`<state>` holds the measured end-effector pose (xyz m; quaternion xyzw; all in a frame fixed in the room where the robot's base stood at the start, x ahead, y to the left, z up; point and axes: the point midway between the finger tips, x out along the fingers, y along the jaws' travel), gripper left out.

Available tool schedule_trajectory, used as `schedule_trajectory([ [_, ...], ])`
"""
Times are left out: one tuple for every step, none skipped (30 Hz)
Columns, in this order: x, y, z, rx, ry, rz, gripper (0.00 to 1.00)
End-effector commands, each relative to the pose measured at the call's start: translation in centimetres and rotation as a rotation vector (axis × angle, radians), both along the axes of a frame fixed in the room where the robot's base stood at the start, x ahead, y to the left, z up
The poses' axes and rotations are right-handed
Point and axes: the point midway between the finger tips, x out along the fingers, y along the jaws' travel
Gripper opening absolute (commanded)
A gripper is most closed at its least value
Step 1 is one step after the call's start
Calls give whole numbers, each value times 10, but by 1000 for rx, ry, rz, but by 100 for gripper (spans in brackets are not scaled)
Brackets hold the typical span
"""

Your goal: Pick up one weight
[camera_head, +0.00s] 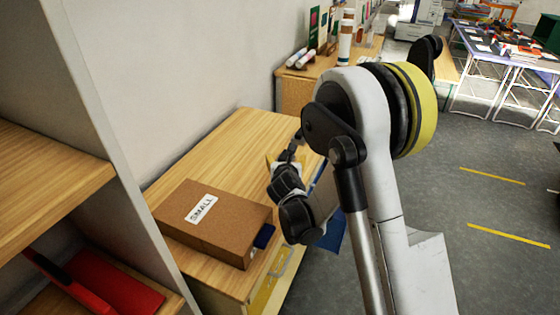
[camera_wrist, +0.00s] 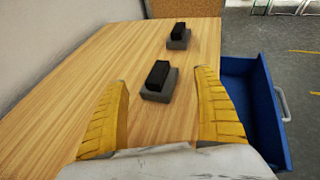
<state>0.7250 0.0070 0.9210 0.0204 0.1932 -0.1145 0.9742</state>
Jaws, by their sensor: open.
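Two dark weights stand on the wooden table in the wrist view, each a black block on a grey base. The nearer weight (camera_wrist: 158,82) lies ahead of my gripper (camera_wrist: 163,88), between the lines of its two yellow fingers. The farther weight (camera_wrist: 179,36) stands behind it, a little to the right. My gripper is open and empty, its fingers spread wide on either side. In the head view my gripper (camera_head: 284,160) is over the wooden table (camera_head: 235,140), partly hidden by my arm; the weights are not visible there.
A brown box labelled SMALL (camera_head: 212,222) sits on the table's near end. A blue open drawer (camera_wrist: 252,100) with a grey handle juts out at the table's right side. A shelf (camera_head: 50,185) with a red object (camera_head: 112,283) stands at left.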

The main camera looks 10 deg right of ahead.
Motion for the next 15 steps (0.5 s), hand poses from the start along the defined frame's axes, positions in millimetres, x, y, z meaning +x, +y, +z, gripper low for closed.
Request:
schedule_trajectory([
  [6, -2, -5, 1, 0, -1, 80],
  [9, -3, -7, 2, 1, -2, 80],
  [13, -3, -9, 2, 1, -2, 80],
  [17, -4, -11, 3, 0, -2, 80],
  [21, -5, -14, 2, 0, -3, 80],
  [28, -6, -18, 2, 0, -3, 80],
  [32, -6, -20, 3, 0, -2, 80],
  [36, -7, -22, 3, 0, -2, 80],
  [41, -8, -23, 4, 1, -2, 80],
  [44, -9, -24, 4, 1, -2, 80],
  [47, -10, -25, 4, 1, -2, 80],
  [49, -10, -25, 4, 0, -3, 80],
  [51, -11, -25, 4, 0, -3, 80],
  [51, -11, -25, 4, 0, -3, 80],
  [52, -11, -25, 4, 0, -3, 80],
])
